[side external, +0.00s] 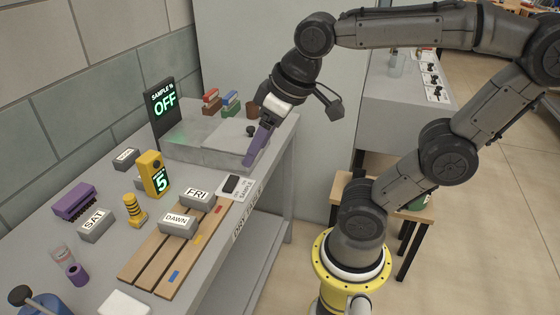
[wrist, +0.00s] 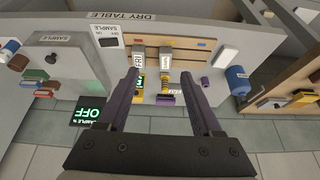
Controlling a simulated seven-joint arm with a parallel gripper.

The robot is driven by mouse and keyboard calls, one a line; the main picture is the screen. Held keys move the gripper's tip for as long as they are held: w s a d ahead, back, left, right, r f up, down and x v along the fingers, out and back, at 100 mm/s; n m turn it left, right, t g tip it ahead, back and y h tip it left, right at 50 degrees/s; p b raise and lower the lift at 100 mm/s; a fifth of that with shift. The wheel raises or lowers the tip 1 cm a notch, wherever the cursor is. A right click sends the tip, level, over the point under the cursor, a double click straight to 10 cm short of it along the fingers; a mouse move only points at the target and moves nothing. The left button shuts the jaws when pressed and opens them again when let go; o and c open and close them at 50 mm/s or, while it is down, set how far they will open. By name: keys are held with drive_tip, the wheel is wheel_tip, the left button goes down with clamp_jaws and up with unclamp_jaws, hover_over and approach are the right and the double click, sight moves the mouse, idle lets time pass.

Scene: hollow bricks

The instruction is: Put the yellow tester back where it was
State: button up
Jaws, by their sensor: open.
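The yellow tester (side external: 152,168) stands upright on the grey table, its green display reading 5. It is behind the wooden slats and left of the FRI block (side external: 197,197). In the wrist view a yellow body with a green display (wrist: 138,84) shows beside the left finger. My gripper (side external: 257,150) is open and empty, with long purple fingers pointing down. In the side view it is above the table's right part, near the front of the grey slab and to the right of the tester. In the wrist view the open fingers (wrist: 158,80) are apart.
The DAWN block (side external: 177,226) and FRI block sit on the wooden slats (side external: 155,262). A ribbed yellow object (side external: 134,210), SAT block (side external: 95,225) and purple brush (side external: 75,203) stand left. A black SAMPLE sign (side external: 164,108) reads OFF. A sample switch (side external: 231,185) is near the front edge.

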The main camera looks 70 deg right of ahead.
drive_tip(key=shift+t, duration=0.3)
drive_tip(key=s+f, duration=0.1)
drive_tip(key=s, duration=0.1)
drive_tip(key=s+f, duration=0.2)
drive_tip(key=shift+d+f, duration=0.1)
drive_tip(key=shift+f, duration=0.05)
